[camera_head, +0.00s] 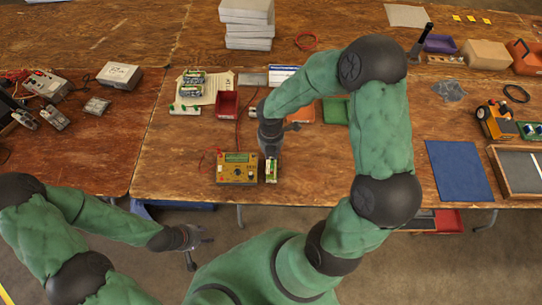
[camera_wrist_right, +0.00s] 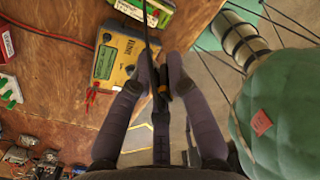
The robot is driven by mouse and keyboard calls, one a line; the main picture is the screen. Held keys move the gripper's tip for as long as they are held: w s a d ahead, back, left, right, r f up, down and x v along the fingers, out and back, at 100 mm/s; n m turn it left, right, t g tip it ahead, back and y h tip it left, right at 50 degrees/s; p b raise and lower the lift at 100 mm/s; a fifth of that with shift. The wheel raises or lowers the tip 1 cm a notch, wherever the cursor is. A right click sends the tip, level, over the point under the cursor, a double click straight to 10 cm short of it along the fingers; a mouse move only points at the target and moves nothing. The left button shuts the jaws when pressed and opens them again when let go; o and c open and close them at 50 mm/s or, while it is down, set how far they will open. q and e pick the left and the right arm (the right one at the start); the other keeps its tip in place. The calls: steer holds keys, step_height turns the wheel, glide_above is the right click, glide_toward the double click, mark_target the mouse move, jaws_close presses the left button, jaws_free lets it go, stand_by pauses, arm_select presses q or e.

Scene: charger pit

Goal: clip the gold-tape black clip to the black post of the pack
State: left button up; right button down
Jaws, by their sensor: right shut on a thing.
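My right gripper (camera_head: 270,149) is over the table's front part, just behind the pack. In the right wrist view its fingers (camera_wrist_right: 160,68) are shut on a small black clip with a gold band (camera_wrist_right: 163,89), with a black lead running up from it. The pack (camera_head: 271,172), green and white, stands right of the yellow charger (camera_head: 237,174). The pack also shows at the top of the wrist view (camera_wrist_right: 144,11), apart from the clip. Its black post cannot be made out. My left gripper (camera_head: 196,240) is open and empty, in front of the table.
A red bin (camera_head: 226,103) and batteries on a paper sheet lie behind the charger. Red leads (camera_wrist_right: 45,32) lie left of the charger in the wrist view. A blue mat (camera_head: 459,171) and a framed tray (camera_head: 521,172) are at the right. The table's front edge is close to the pack.

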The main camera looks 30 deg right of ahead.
steer(key=w+d+n+p, duration=0.3)
steer(key=w+n+p, duration=0.3)
steer(key=p, duration=0.1)
steer(key=shift+s+d+f+b, duration=0.1)
steer(key=shift+f+b, duration=1.05)
steer(key=shift+f, duration=0.25)
steer(key=shift+s+d+f+b, duration=0.1)
steer(key=shift+f+b, duration=1.05)
steer(key=shift+f, duration=0.25)
steer(key=shift+f, duration=0.2)
steer(key=shift+f+b, duration=2.4)
steer(key=shift+f, duration=0.95)
steer(key=shift+f, duration=0.15)
steer(key=c, duration=1.1)
jaws_free()
